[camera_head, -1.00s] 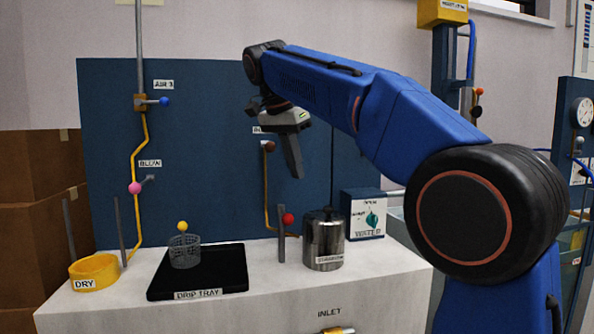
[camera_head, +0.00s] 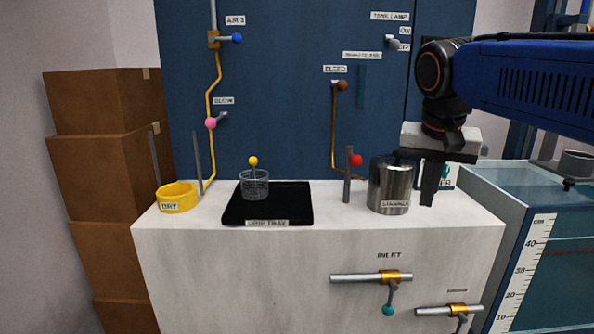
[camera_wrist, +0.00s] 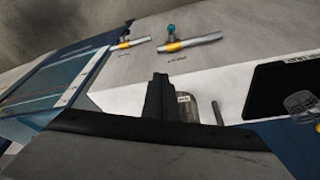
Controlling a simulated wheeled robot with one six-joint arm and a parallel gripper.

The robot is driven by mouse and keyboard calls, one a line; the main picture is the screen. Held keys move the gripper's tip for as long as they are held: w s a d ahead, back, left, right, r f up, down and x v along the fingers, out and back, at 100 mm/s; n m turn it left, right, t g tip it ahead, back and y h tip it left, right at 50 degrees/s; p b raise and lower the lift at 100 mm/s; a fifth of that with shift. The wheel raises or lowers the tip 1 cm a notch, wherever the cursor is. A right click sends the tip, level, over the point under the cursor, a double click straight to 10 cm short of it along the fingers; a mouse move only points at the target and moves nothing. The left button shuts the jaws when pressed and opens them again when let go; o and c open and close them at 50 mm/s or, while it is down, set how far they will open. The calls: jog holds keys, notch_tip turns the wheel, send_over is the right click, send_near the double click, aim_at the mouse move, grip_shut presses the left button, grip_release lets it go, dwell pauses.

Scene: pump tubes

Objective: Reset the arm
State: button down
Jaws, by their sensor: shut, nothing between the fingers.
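My gripper (camera_head: 428,192) hangs from my blue arm on the right of the head view, fingers pointing down. The fingers are together and hold nothing. In that view they overlap the space just right of the steel canister (camera_head: 388,188), and they partly cover the teal-knobbed box labelled WATER (camera_head: 447,172). I cannot tell how far the fingertips are above the bench (camera_head: 330,212). In the wrist view, the dark closed fingers (camera_wrist: 158,92) show in front of the canister (camera_wrist: 190,106), which is partly hidden.
A black drip tray (camera_head: 290,205) carries a wire basket (camera_head: 255,184) with a yellow ball on its stem. A yellow DRY ring (camera_head: 177,197) is at the left. Upright rods and a red knob (camera_head: 356,160) stand behind. A water tank (camera_head: 550,255) is at the right, below my arm.

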jog(key=s+d+f+n, duration=0.1)
jog(key=s+f+n, duration=0.1)
jog(key=s+f, duration=0.6)
jog(key=s+d+f+n+t+y, duration=0.1)
jog(key=s+f+n, duration=0.1)
jog(key=s+f, duration=0.7)
notch_tip(320, 180, down, 6)
jog(key=shift+d+n, duration=0.25)
jog(key=shift+n, duration=0.15)
